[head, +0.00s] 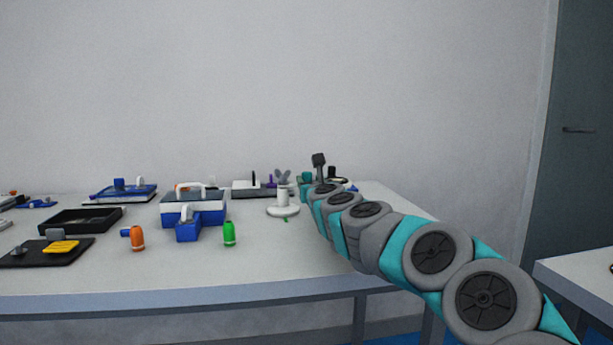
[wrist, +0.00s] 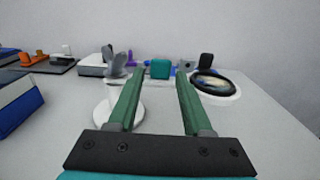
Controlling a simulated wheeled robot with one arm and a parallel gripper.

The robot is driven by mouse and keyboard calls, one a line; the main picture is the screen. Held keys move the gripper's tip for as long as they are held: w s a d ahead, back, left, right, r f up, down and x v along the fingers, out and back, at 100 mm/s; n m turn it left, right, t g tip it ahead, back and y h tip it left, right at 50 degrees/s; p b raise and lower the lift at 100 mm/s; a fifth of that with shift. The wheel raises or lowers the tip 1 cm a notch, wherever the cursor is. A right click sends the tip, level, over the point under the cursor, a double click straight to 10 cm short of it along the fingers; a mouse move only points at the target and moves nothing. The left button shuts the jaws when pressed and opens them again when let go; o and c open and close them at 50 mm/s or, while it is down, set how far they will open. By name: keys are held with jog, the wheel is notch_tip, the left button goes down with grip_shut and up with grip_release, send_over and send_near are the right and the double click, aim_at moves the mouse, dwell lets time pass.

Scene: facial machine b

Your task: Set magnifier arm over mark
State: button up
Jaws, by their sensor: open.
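A round black-rimmed disc (wrist: 212,84), which looks like the magnifier's lens, lies over a white round base at the right in the wrist view. A black upright block (wrist: 206,61) stands behind it. A teal block (wrist: 160,69) is straight ahead, beyond the fingertips. My gripper (wrist: 156,77) is open and empty, its two green fingers pointing forward. In the head view my arm hides most of this spot.
A white round stand with a grey winged knob (head: 283,178) is close by my left finger, partly hidden behind it in the wrist view. Blue-and-white box (head: 194,208), orange bottle (head: 137,238) and green bottle (head: 229,233) stand farther left. The table front near the arm is clear.

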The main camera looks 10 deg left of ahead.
aim_at(307, 176)
jog(key=shift+p+x, duration=0.5)
jog(key=shift+x, duration=1.95)
jog(key=shift+d, duration=0.1)
grip_shut()
